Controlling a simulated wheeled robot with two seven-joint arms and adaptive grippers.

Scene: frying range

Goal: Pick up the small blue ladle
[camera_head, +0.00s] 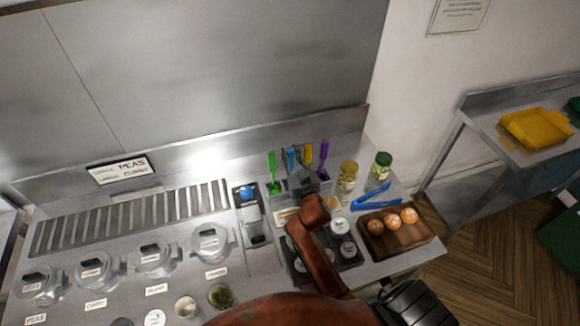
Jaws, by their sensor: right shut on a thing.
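The small blue ladle (292,158) stands with its handle up among other coloured utensils at the back of the steel counter. My right gripper (304,176) is at this group, at the end of my red-brown arm that reaches up from the bottom. It is shut on the blue ladle, though its fingertips are small and partly hidden by my wrist. The lower part of the ladle is hidden. My left gripper is not in view.
Green (272,166), yellow (308,153) and purple (323,152) utensils stand close around. Jars (348,174), blue tongs (372,196) and a wooden tray (420,240) with round items lie right. Labelled lidded containers (152,258) fill the left. A steel backsplash rises behind.

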